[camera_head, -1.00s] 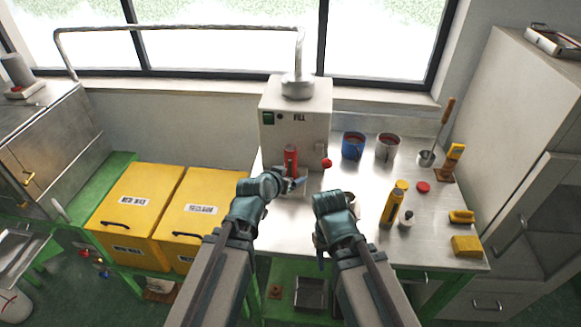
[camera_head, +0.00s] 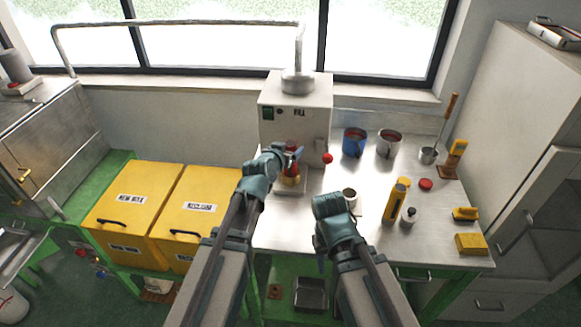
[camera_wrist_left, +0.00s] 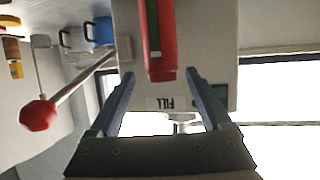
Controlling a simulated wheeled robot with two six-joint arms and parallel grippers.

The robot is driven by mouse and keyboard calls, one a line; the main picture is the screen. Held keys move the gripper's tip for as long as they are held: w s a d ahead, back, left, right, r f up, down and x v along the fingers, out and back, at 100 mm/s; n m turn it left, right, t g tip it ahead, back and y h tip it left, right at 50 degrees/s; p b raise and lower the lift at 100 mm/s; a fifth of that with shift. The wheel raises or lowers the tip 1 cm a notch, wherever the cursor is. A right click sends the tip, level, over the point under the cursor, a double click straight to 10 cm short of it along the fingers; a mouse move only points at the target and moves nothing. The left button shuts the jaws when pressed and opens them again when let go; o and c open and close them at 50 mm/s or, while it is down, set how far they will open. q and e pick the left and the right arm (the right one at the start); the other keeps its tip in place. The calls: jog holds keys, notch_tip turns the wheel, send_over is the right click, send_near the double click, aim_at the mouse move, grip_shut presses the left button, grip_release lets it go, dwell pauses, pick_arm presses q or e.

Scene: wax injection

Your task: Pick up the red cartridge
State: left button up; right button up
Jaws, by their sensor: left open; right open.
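The red cartridge (camera_head: 292,147) stands at the front of the grey FILL machine (camera_head: 290,105), partly hidden by my left gripper (camera_head: 290,160). In the left wrist view the cartridge (camera_wrist_left: 158,40) is a red body with a dark green stripe. Its near end reaches between the two spread fingertips of my left gripper (camera_wrist_left: 159,75), with a visible gap on each side. My left gripper is open. My right gripper (camera_head: 322,262) hangs at the front edge of the steel table, well away from the cartridge; it is open, its fingers mostly hidden behind its wrist.
The machine's red lever knob (camera_head: 327,158) is close right of the cartridge. A blue mug (camera_head: 354,143), a steel mug (camera_head: 389,145) and a yellow cylinder (camera_head: 395,203) stand on the table's right part. Yellow bins (camera_head: 131,215) stand left. The table (camera_head: 345,178) has bare metal between.

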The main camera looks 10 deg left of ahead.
aim_at(293, 142)
pick_arm(q)
jog(key=shift+r+b+x, duration=0.15)
jog(key=shift+b+x, duration=0.25)
jog(key=shift+x, duration=1.2)
jog(key=shift+r+b+x, duration=0.15)
jog(key=shift+b+x, duration=0.2)
jog(key=shift+x, duration=1.2)
jog(key=shift+w+a, duration=0.1)
grip_shut()
jog(key=shift+r, duration=0.1)
